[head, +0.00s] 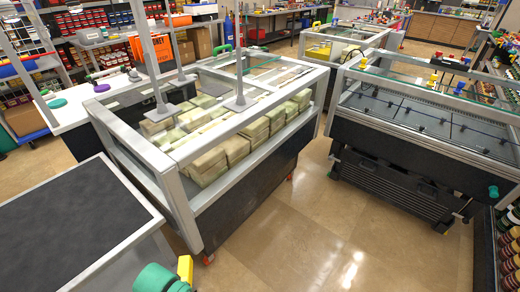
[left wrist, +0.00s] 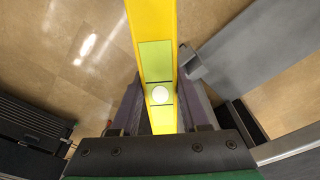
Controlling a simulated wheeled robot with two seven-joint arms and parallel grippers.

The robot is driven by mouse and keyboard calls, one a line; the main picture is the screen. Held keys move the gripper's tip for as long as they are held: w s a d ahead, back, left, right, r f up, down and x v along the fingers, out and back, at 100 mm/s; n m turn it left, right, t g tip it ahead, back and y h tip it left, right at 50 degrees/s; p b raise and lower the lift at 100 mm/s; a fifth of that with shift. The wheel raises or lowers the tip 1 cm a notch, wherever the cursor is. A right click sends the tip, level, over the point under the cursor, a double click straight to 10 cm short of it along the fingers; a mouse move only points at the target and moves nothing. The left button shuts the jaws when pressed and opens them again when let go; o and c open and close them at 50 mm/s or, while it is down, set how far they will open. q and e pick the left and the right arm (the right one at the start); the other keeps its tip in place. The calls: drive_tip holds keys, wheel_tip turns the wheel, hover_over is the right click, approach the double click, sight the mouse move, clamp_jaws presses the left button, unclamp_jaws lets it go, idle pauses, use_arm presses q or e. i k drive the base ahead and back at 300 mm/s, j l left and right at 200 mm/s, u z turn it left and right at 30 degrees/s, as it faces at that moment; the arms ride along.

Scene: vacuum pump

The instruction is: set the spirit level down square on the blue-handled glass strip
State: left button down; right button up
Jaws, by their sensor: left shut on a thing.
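The yellow spirit level (left wrist: 155,30) runs up the middle of the left wrist view, with a pale green panel and a round white spot on it. My left gripper (left wrist: 162,100) is shut on it, one dark finger on each side. In the head view, a short yellow end of the level (head: 185,268) shows at the bottom edge, beside the green part of my left wrist. The level is over the floor, apart from the cases. I cannot make out a blue-handled glass strip with certainty. My right gripper is not in view.
A glass-topped case (head: 190,190) with cream bundles stands ahead, with grey posts over it. A dark-topped table (head: 70,235) is at the left. Another glass case (head: 430,110) is at the right. Between the cases is clear tiled floor (head: 300,220).

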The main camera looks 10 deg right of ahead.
sight(500, 104)
drive_tip(key=i+l+z, duration=0.25)
drive_tip(key=l+z, duration=0.15)
drive_tip(key=l, duration=0.15)
drive_tip(key=i+l+z, duration=1.4)
drive_tip(key=i+z, duration=0.3)
drive_tip(key=k, duration=0.1)
